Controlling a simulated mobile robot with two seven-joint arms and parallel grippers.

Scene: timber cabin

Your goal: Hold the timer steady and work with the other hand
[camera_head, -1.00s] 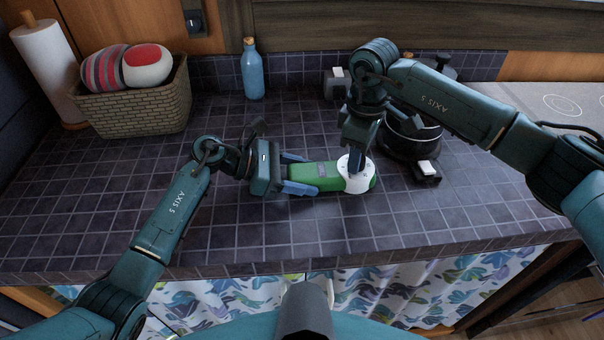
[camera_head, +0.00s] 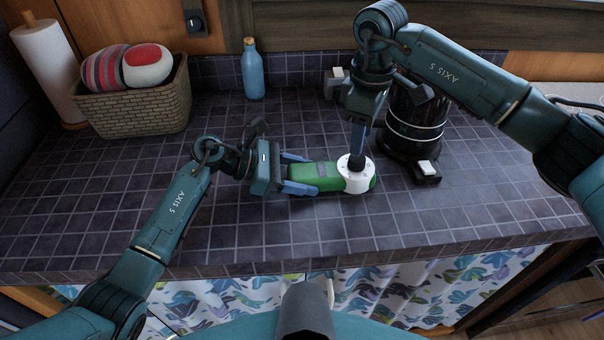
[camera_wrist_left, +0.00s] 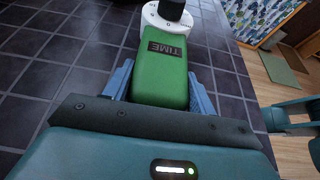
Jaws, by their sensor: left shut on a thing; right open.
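The green timer (camera_head: 318,177) lies on the dark tiled counter. It has a white round dial (camera_head: 356,179) with a black knob (camera_head: 357,161) at its right end. In the left wrist view the timer body (camera_wrist_left: 162,78) bears the label "TIME". My left gripper (camera_head: 302,173) is shut on the timer's left end, one blue finger along each side. My right gripper (camera_head: 358,140) points down just above the black knob, clear of the white dial. Whether its fingers touch the knob is hard to tell. It is open.
A black cylindrical appliance (camera_head: 412,128) stands behind the right gripper, with a small dark block with a white top (camera_head: 426,172) beside it. A blue bottle (camera_head: 252,70), a wicker basket (camera_head: 135,112) and a paper roll (camera_head: 48,68) stand at the back. The front counter is clear.

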